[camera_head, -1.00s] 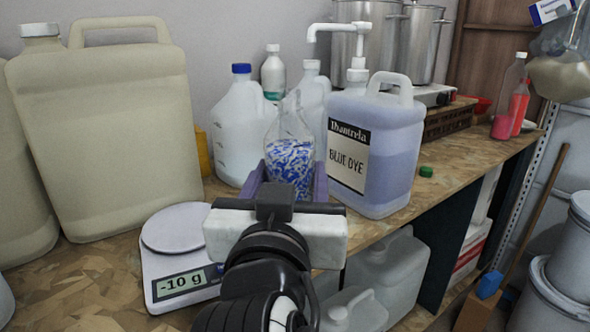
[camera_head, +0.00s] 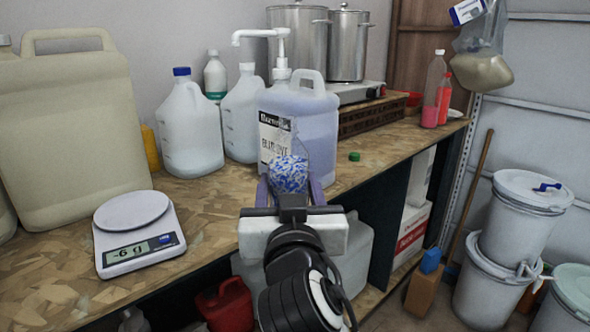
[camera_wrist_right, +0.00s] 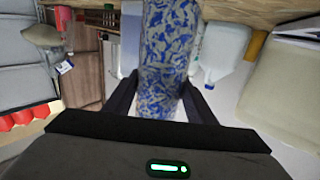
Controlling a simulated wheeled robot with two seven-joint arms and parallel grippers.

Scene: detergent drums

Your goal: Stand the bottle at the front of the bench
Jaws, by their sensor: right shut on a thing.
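The bottle (camera_head: 289,174) is clear and partly filled with blue and white bits. In the head view it stands in front of the blue dye jug, its clear neck hard to see against the label. My right gripper (camera_head: 290,192) is shut on it, with purple-grey fingers on either side. In the wrist view the bottle (camera_wrist_right: 170,58) rises between the two dark fingers of the right gripper (camera_wrist_right: 160,100). The bench (camera_head: 215,205) has a wood-chip top. Whether the bottle's base touches it is hidden by my gripper. My left gripper is not in view.
The blue dye jug (camera_head: 322,125) with a pump stands just behind the bottle. A scale (camera_head: 139,246) reading -6 g and a large beige canister (camera_head: 75,140) stand left. White jugs (camera_head: 191,130) stand behind. A green cap (camera_head: 354,157) lies right, with bare bench around it.

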